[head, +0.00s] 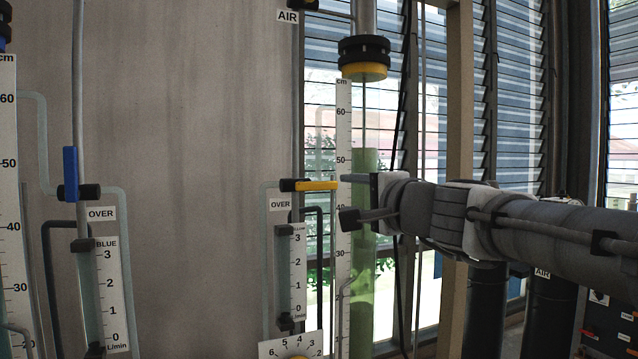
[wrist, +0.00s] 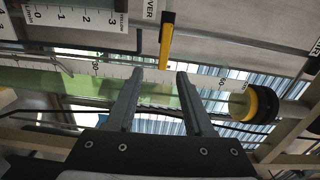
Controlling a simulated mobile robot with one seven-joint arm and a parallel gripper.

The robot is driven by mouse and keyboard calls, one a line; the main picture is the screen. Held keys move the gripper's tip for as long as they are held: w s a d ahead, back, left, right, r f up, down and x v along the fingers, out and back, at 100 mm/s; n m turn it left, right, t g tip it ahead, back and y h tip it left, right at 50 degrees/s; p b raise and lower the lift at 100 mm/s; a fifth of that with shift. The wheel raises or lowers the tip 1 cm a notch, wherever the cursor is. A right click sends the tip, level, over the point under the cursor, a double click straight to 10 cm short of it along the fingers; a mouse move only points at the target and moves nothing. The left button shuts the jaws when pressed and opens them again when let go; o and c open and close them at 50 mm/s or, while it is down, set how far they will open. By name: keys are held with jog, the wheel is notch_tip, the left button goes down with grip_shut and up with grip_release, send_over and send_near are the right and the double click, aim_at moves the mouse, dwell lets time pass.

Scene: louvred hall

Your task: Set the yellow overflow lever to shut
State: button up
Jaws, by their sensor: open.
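The yellow overflow lever (head: 318,185) lies horizontal, pointing right from its black valve body (head: 289,185), above a white OVER label (head: 280,204). My gripper (head: 350,198) is to the right of the lever's free end, in front of the green-filled column. In the wrist view the yellow lever (wrist: 167,42) points towards my gripper (wrist: 160,74), whose two fingers are apart with nothing between them. The lever's free end shows just beyond the fingertips, in line with the gap. I cannot tell the exact depth between them.
A blue lever (head: 70,173) stands upright at the left, beside another OVER label (head: 102,213). The column with green liquid (head: 364,260) and its cm scale (head: 343,125) stand close behind my gripper. A flow gauge (head: 291,268) hangs below the yellow lever. Bare wall lies between the columns.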

aim_at(326, 186)
jog(key=shift+m, duration=0.3)
jog(key=x, duration=0.3)
jog(key=p+x, duration=0.1)
jog(key=x, duration=0.2)
jog(key=r+x, duration=0.1)
jog(key=x, duration=0.2)
jog(key=shift+w+d+p, duration=0.2)
jog(key=shift+d+p, duration=0.05)
jog(key=shift+p, duration=0.1)
jog(key=shift+w+a+f+b, duration=0.2)
jog(key=shift+w+b, duration=0.1)
jog(key=shift+w, duration=0.3)
jog(key=shift+r, duration=0.1)
grip_shut()
dwell(0.4)
